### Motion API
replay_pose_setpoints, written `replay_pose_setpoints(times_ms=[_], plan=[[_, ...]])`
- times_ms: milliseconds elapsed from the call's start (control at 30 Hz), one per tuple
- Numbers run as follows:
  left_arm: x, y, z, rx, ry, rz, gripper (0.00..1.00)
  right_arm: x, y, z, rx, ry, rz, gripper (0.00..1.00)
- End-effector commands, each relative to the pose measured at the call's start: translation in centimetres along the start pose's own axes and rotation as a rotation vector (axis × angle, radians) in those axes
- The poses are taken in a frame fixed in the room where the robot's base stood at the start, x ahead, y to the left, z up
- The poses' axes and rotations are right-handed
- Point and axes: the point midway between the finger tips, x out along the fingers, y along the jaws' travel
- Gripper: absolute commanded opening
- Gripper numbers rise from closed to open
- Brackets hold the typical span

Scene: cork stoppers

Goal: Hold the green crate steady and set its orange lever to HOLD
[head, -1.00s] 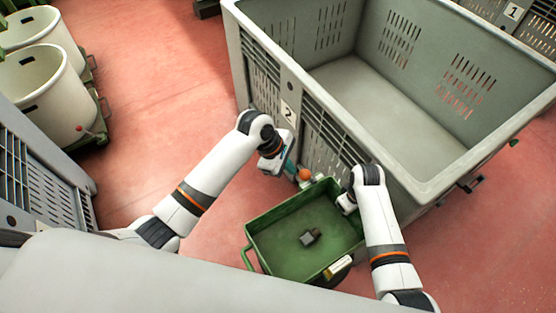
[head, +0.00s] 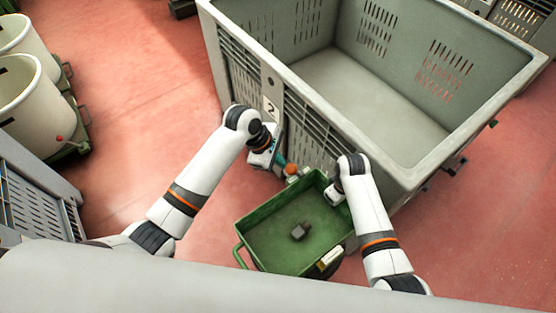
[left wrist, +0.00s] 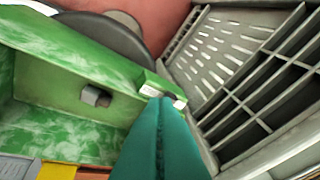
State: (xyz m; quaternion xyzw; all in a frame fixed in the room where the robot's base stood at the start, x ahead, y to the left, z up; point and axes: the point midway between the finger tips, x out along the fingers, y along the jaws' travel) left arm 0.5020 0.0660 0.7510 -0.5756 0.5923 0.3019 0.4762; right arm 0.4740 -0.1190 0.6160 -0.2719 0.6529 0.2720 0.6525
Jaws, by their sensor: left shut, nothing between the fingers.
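The green crate (head: 262,247) stands on the red floor beside a big grey bin, with a small dark block (head: 299,231) inside. The orange lever knob (head: 291,169) shows at the crate's far edge. My left gripper (head: 282,160) is shut and empty, its teal fingertips right beside the knob; I cannot tell if they touch. In the left wrist view the shut teal fingers (left wrist: 162,110) point at a green corner piece with a pale face (left wrist: 165,94). My right gripper (head: 335,193) is at the crate's right rim; its fingers are hidden. The HOLD mark is not readable.
The big grey bin (head: 419,180), labelled 2, stands close behind and right of the crate. White tubs (head: 28,105) on a green cart stand at the left, above a grey slatted bin (head: 35,200). Red floor is free left of the crate.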

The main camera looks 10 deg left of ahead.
Motion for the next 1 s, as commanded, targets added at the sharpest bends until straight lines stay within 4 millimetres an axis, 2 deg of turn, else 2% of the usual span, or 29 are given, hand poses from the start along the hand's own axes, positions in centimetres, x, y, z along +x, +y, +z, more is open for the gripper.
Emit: replay_pose_setpoints(times_ms=[533,1000], plan=[[-0.2,-1.1,-1.1,0.001,0.006,-0.001,0.0,-0.1,0.1,0.1,-0.001,-0.001,0.001,0.0],[0.3,-4.1,-3.3,0.003,0.009,0.001,0.0,-0.1,0.1,0.1,-0.002,-0.002,0.002,0.0]])
